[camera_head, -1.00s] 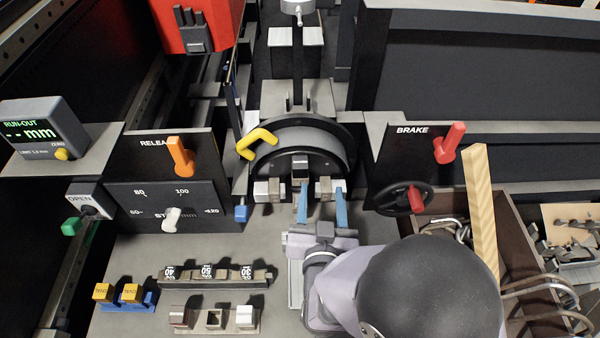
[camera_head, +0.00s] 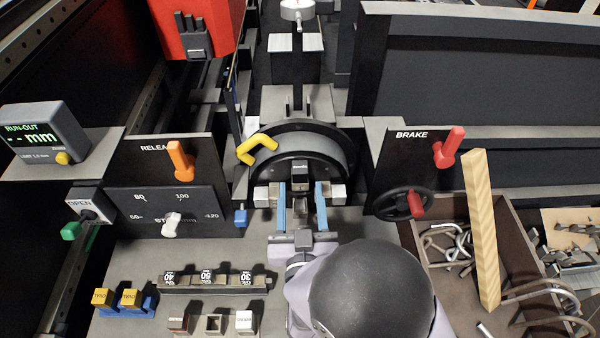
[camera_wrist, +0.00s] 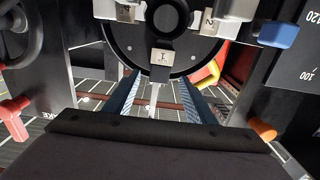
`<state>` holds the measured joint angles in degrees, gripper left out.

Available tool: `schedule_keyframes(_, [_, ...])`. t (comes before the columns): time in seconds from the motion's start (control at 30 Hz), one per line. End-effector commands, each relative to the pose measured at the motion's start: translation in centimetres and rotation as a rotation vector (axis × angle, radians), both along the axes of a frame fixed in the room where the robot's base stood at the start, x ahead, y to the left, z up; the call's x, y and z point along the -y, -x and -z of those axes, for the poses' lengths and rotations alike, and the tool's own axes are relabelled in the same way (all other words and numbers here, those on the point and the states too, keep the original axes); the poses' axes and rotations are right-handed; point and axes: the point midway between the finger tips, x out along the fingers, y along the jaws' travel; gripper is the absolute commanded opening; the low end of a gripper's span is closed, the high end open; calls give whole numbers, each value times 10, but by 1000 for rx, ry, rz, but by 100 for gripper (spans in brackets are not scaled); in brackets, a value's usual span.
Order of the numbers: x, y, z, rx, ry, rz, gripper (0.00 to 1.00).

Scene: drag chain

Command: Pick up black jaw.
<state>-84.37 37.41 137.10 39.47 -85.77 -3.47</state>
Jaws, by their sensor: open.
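The black jaw (camera_head: 300,174) is a dark block with a lighter lower face, on the lower middle of the round black chuck in the head view. In the wrist view it (camera_wrist: 160,57) bears a pale plate marked 1. My gripper (camera_head: 301,192) is open, its two blue fingers pointing at the chuck, one on each side below the jaw. In the wrist view my gripper (camera_wrist: 157,84) has the jaw between the lines of its fingers, just past the tips. I cannot tell whether the fingers overlap the jaw in depth. Nothing is held.
Pale jaws flank it at left (camera_head: 266,195) and right (camera_head: 337,193). A yellow handle (camera_head: 257,148) sits on the chuck. A brake panel with a handwheel (camera_head: 402,204) stands right, a release panel (camera_head: 165,165) left. Jaw racks (camera_head: 215,284) lie at front left; a hook-filled crate (camera_head: 525,245) at right.

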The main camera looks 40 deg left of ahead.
Motion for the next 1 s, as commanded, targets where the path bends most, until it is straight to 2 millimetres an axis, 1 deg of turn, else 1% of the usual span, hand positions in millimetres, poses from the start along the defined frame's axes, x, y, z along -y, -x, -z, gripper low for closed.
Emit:
schedule_keyframes(0.2, [-18,-20,-2,1,2,4,50])
schedule_keyframes(0.33, [-28,-29,-1,0,1,3,50])
schedule_keyframes(0.47, [-32,-33,0,0,0,1,50])
schedule_keyframes(0.67, [-33,-33,1,1,1,1,50])
schedule_keyframes(0.7, [-33,-33,1,0,0,1,45])
schedule_keyframes(0.77, [-33,-33,1,0,0,1,31])
schedule_keyframes(0.8, [-33,-33,1,0,0,1,21])
schedule_keyframes(0.9, [-32,-33,1,0,0,1,1])
schedule_keyframes(1.0, [-33,-33,0,1,-1,1,1])
